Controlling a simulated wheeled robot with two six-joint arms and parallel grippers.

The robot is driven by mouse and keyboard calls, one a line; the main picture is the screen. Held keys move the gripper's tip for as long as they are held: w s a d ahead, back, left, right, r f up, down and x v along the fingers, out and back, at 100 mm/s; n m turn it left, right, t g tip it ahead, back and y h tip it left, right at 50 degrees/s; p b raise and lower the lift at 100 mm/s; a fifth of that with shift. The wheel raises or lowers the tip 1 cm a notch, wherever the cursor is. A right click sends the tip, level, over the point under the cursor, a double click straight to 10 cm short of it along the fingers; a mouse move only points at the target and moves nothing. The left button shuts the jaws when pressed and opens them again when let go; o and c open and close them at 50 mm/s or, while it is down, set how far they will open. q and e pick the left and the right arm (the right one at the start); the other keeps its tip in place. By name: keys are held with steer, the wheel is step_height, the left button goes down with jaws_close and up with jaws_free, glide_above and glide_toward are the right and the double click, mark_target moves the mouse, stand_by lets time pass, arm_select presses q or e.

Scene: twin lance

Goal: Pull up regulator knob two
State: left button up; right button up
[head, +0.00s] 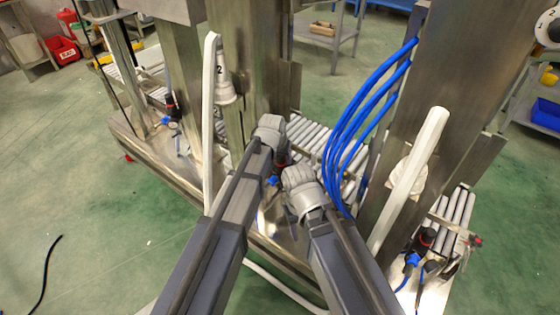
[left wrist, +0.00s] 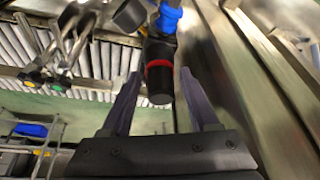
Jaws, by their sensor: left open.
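The regulator knob (left wrist: 159,82) is black with a red ring and sits on a blue fitting (left wrist: 168,18) in the left wrist view. My left gripper (left wrist: 160,74) is open, with one finger on either side of the knob. I cannot tell whether either finger touches it. In the head view, this middle regulator is mostly hidden by my arms, and its blue fitting (head: 272,181) shows between them. A white part marked 2 (head: 222,80) stands above it. My right arm's wrist (head: 304,190) is close beside, and its fingers are not clear.
Another regulator (head: 170,106) is at the left and one (head: 425,240) at the right. Blue hoses (head: 352,120) hang right of my arms. Steel columns (head: 250,60) and white bars stand close by. Roller conveyors (head: 312,134) run behind.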

arm_select(q)
steer(key=shift+c, duration=0.2)
jaws_close()
stand_by(1.1)
